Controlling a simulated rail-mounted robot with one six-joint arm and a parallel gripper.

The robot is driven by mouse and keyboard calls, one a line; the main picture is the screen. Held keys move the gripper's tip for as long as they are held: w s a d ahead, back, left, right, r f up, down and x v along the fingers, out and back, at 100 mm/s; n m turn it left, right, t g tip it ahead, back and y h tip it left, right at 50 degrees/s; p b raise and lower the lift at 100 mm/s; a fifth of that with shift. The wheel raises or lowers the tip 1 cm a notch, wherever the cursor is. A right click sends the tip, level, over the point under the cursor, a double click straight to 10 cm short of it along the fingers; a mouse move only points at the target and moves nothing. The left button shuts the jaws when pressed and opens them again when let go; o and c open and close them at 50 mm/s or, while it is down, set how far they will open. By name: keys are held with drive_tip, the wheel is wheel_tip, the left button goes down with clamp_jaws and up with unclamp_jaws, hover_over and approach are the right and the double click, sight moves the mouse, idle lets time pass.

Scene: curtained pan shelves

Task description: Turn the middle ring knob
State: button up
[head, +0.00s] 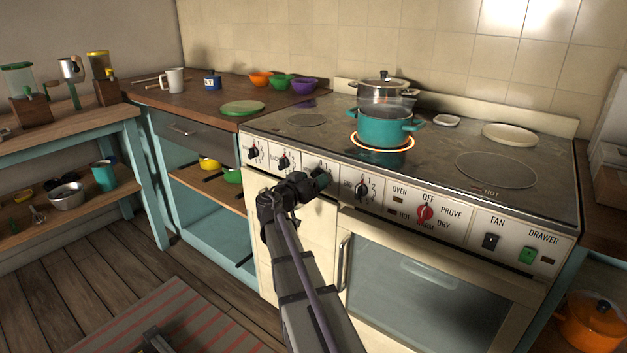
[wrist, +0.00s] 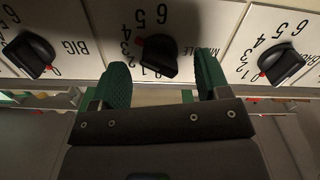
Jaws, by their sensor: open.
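In the wrist view, which shows the panel upside down, the middle ring knob (wrist: 158,57) is black with a red mark. In the head view, my gripper (head: 314,184) is at the front panel of the cooker (head: 400,206) and hides most of this knob.
The BIG knob (wrist: 28,55) and BACK knob (wrist: 288,62) flank it closely, with red marks near 0. A teal pot (head: 385,128) stands on a glowing ring (head: 357,143). A red oven knob (head: 425,213) is further right, and an oven handle (head: 344,262) is below.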

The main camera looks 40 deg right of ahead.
drive_tip(key=shift+s+a, duration=0.1)
drive_tip(key=shift+a, duration=0.35)
drive_tip(key=shift+a, duration=0.1)
drive_tip(key=v, duration=0.5)
drive_tip(key=shift+s+a, duration=0.15)
drive_tip(key=shift+a, duration=0.2)
